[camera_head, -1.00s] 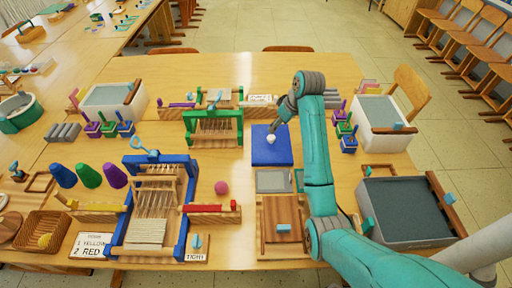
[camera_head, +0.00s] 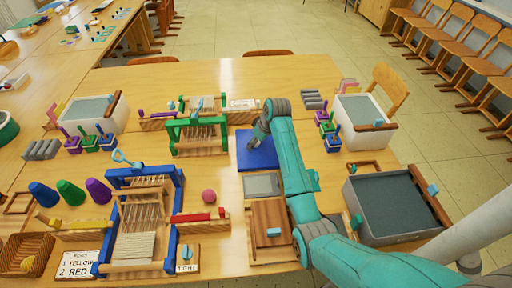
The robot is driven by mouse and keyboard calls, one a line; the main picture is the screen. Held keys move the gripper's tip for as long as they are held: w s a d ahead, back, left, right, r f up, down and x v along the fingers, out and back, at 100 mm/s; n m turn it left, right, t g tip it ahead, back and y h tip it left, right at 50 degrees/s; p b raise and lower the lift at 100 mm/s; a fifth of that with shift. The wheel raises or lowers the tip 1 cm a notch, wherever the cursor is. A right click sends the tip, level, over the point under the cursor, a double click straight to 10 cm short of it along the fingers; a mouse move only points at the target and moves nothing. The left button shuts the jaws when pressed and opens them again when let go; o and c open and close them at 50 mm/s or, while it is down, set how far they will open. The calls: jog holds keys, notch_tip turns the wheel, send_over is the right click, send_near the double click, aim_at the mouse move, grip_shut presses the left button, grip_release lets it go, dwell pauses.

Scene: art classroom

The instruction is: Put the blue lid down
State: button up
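The blue lid (camera_head: 270,161) is a flat blue square right of the green loom, near the middle of the table. It looks level, but I cannot tell whether it rests on the table or is held just above it. The fingers are small and dark, and the lid's pale knob is hidden. I cannot tell whether the fingers are closed on it.
A grey square plate (camera_head: 262,186) and a wooden board (camera_head: 272,222) lie just in front of the lid. The green loom (camera_head: 196,134) is left, the blue loom (camera_head: 142,215) front left. Grey-topped bins (camera_head: 364,112) and (camera_head: 392,206) stand right. Bare table lies behind the lid.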

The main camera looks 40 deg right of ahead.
grip_shut()
notch_tip(320, 180, up, 9)
jog(key=shift+r, duration=0.5)
